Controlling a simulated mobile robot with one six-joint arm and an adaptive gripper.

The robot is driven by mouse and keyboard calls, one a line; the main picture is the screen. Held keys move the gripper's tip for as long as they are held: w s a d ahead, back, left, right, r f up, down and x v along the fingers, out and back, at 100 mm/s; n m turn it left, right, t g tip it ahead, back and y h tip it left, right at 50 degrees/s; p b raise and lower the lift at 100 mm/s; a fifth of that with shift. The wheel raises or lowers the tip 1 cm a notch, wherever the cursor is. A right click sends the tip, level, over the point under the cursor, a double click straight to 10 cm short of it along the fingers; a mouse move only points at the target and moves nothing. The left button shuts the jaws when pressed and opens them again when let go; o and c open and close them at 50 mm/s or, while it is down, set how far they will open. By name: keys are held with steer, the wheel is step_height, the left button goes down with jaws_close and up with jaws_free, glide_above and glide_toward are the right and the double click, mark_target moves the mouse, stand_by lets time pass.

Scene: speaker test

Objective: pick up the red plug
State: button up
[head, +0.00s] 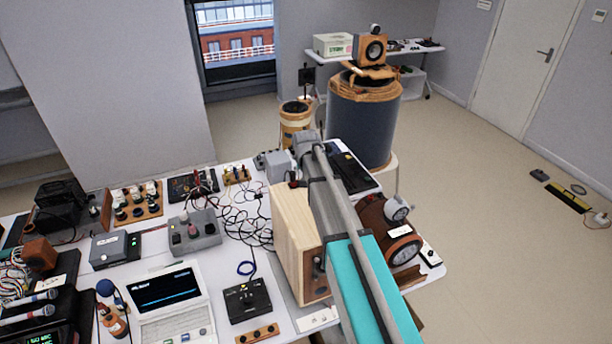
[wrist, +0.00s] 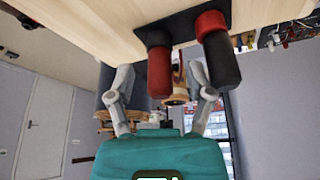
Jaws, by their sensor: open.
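The red plug (wrist: 159,72) shows in the wrist view, pointing down from a dark plate (wrist: 180,28) on a pale wooden panel. Its base end is black. A black plug (wrist: 222,62) with a red base end sits to its right. My gripper (wrist: 160,84) is open, its two grey fingers on either side of the red plug in the picture. I cannot tell how far the plug reaches between them; no contact shows. In the head view my arm passes over the wooden box (head: 292,232), and the plugs cannot be made out.
The white table (head: 288,335) is crowded with a white laptop-like device (head: 172,300), a grey box (head: 194,232), cables and a black box (head: 246,299). A brown speaker unit (head: 388,242) stands right of the wooden box. Open floor (head: 480,220) lies on the right.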

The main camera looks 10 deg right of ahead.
stand_by(0.3)
jaws_close()
steer(key=shift+r, duration=0.15)
stand_by(0.3)
step_height(320, 180, up, 3)
steer(key=p, duration=0.3)
steer(key=s+r+p, duration=0.9)
steer(key=s+p, duration=0.1)
steer(key=s, duration=0.4)
steer(key=shift+a+r, duration=0.35)
steer(key=shift+a, duration=0.1)
steer(key=shift+f, duration=0.1)
